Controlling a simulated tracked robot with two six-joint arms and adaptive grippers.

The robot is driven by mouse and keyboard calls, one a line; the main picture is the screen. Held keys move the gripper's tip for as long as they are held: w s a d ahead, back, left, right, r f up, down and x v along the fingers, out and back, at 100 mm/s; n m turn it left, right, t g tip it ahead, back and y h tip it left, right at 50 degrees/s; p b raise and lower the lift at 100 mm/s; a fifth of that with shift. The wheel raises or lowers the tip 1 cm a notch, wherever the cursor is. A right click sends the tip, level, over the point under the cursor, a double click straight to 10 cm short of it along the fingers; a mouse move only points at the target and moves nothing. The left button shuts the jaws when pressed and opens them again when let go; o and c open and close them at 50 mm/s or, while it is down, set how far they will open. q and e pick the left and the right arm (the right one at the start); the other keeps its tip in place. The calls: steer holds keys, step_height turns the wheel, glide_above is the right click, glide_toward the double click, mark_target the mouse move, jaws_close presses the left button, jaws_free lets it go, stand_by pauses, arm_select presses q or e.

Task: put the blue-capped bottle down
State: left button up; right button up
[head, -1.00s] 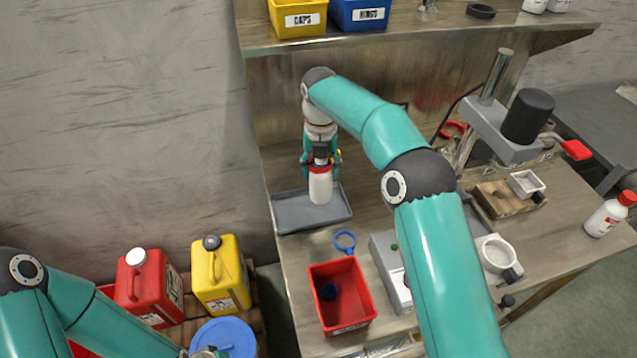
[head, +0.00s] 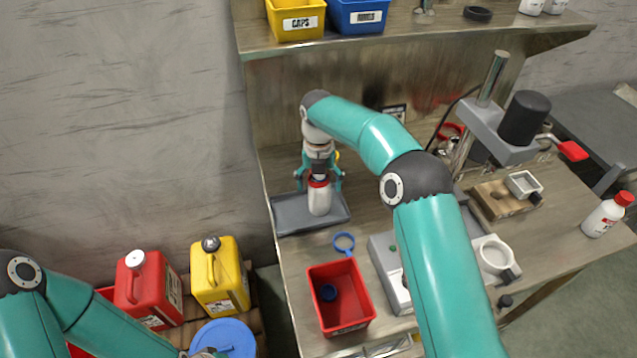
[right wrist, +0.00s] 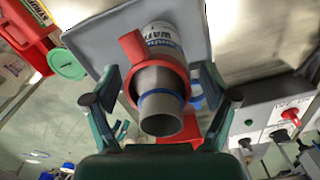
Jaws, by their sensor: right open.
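A white bottle (head: 319,201) stands upright on the grey tray (head: 288,226) at the left end of the bench. It has a red collar, and the right wrist view shows a grey neck piece with a blue band above this collar (right wrist: 160,82). No plainly blue cap shows. My right gripper (head: 319,180) points down over the bottle top, with its fingers spread on either side. In the right wrist view the open fingers (right wrist: 160,100) stand apart from the neck. My left gripper (head: 205,353) is mostly cut off by the bottom edge, near a blue lid.
A red bin (head: 322,325) and a blue ring (head: 343,241) lie in front of the tray. A press (head: 505,130) stands to the right, and a red-capped white bottle (head: 606,215) at the far right. A shelf (head: 440,38) with yellow and blue bins runs above.

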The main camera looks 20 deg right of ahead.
steer(key=shift+r, duration=0.55)
step_height(320, 180, up, 11)
steer(key=shift+a+r+p, duration=0.1)
steer(key=shift+p, duration=0.5)
